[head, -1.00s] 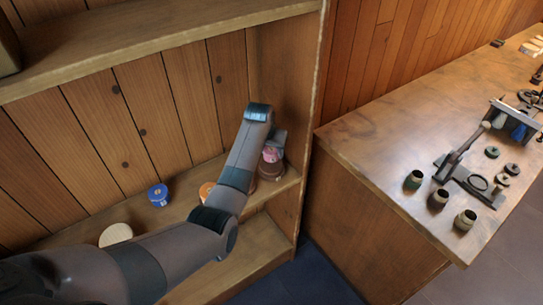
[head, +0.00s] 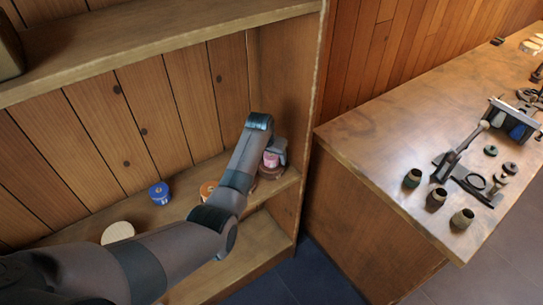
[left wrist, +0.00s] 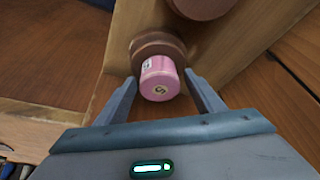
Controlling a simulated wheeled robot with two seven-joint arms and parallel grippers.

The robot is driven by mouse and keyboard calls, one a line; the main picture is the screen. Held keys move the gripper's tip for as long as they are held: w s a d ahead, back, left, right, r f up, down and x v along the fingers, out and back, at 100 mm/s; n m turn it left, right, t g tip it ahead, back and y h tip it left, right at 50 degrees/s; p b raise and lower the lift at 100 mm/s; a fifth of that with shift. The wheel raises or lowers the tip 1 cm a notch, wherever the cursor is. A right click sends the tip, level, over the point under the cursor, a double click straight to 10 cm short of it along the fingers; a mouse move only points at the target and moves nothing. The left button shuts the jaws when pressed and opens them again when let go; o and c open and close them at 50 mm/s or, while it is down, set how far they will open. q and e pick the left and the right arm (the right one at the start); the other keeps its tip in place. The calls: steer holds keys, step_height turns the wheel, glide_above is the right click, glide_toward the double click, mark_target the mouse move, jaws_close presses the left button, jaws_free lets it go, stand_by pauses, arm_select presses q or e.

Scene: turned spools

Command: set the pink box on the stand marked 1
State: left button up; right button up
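The pink box (left wrist: 160,79) is a small round pink tub with a white label on its side. In the left wrist view it appears to stand on a round brown stand (left wrist: 156,43). The head view also shows the pink box (head: 270,159) on the brown stand (head: 271,171) at the shelf's right end. My left gripper (left wrist: 163,92) is open, with a finger on each side of the pink box and visible gaps. No number on the stand is readable. My right gripper is out of view.
A second brown round piece (left wrist: 200,5) is close by. A blue spool (head: 160,193), an orange spool (head: 207,190) and a cream disc (head: 117,232) stand along the shelf (head: 262,240). The shelf's side wall is close at right; a workbench (head: 385,150) stands beyond.

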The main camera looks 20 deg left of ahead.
arm_select(q)
steer(key=shift+r, duration=0.35)
steer(key=b+v, duration=0.2)
steer(key=v, duration=0.9)
steer(key=shift+r, duration=0.4)
steer(key=shift+s, duration=0.1)
